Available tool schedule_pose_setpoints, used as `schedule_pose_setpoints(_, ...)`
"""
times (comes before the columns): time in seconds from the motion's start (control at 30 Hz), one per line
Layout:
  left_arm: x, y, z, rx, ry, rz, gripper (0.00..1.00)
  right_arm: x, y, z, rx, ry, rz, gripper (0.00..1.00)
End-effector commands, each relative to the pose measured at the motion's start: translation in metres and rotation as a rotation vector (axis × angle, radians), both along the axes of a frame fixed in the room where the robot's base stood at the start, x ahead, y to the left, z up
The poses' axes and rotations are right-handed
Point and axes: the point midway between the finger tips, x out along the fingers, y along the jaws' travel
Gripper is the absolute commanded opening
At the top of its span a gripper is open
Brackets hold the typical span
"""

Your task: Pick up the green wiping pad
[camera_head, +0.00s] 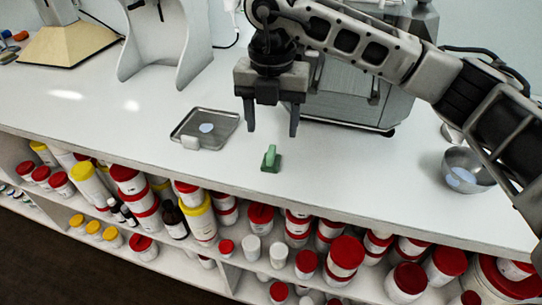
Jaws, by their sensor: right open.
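The green wiping pad (271,161) lies on the white counter near its front edge. It is small, with an upright grip on top. My right gripper (271,128) is open and empty, pointing down. In the picture it is just above the pad, its two fingers apart to either side; the fingertips do not appear to touch the pad. My left gripper is not in this view.
A metal tray (222,119) with a pale blob and a white block (190,142) at its edge is left of the pad. A metal bowl (468,172) stands at the right. A grey machine (345,92) stands behind. Jars with red and yellow lids fill the shelves (150,205) below the counter.

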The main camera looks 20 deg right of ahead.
Motion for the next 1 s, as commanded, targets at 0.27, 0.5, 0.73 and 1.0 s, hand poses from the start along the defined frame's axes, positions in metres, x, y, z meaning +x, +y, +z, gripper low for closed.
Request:
schedule_pose_setpoints(0.27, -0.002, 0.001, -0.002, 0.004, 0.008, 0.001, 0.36, 0.000, 0.000, -0.028, 0.001, 0.000, 0.002, 0.58)
schedule_pose_setpoints(0.5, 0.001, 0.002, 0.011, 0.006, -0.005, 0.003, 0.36, 0.003, 0.000, -0.058, 0.000, 0.004, 0.001, 0.58)
schedule_pose_setpoints(0.73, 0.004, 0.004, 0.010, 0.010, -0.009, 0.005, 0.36, 0.004, 0.000, -0.079, 0.002, -0.001, 0.002, 0.58)
schedule_pose_setpoints(1.0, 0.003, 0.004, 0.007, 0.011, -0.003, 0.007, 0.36, 0.004, 0.000, -0.079, 0.002, -0.001, 0.002, 0.39)
